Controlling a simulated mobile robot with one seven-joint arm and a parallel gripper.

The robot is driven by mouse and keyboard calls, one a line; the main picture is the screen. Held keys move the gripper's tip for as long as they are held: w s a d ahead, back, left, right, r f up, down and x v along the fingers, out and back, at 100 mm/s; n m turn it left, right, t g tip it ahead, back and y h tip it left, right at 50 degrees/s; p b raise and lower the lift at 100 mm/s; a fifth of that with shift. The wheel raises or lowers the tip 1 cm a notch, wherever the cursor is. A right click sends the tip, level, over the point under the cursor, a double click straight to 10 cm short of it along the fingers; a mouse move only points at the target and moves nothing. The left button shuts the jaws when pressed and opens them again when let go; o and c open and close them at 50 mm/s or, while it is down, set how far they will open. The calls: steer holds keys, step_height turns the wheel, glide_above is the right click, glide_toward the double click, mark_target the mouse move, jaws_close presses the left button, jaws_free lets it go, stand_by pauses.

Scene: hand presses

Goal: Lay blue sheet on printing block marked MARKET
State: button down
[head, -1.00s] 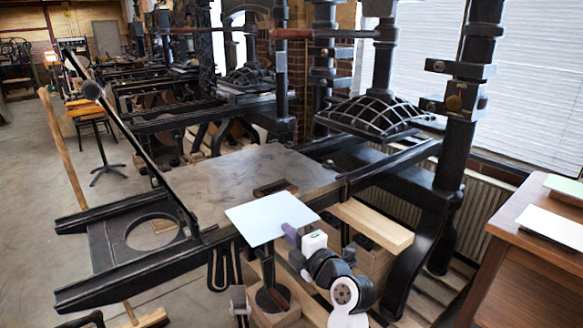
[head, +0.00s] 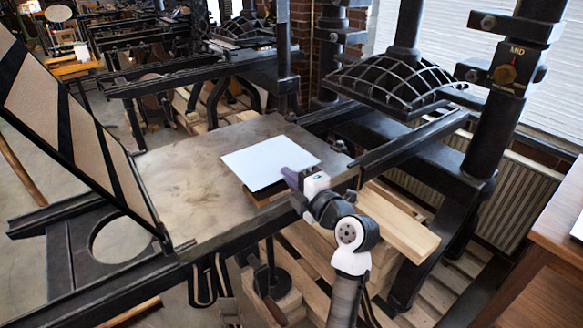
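A pale blue, nearly white sheet (head: 268,160) is over the right part of the press bed (head: 190,165). My gripper (head: 292,178) is at the sheet's near right corner and appears shut on its edge, with the fingertips partly hidden. Beneath the sheet, a thin brown edge of the printing block (head: 262,198) shows along the near side. The rest of the block is covered, and no marking on it is readable. I cannot tell whether the sheet touches the block or hovers just above it.
A hinged frame (head: 75,110) stands tilted up at the left. The domed black press head (head: 395,80) hangs behind the bed, beside a column with a MID label (head: 517,51). A wooden desk (head: 535,245) with paper on it is at the right.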

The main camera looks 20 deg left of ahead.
step_height(320, 180, down, 7)
steer(key=b, duration=0.4)
stand_by(0.4)
steer(key=shift+s+r, duration=0.1)
steer(key=shift+r, duration=0.05)
steer(key=c, duration=1.4)
jaws_free()
steer(key=shift+c, duration=0.2)
steer(key=b+v, duration=0.3)
steer(key=v, duration=0.3)
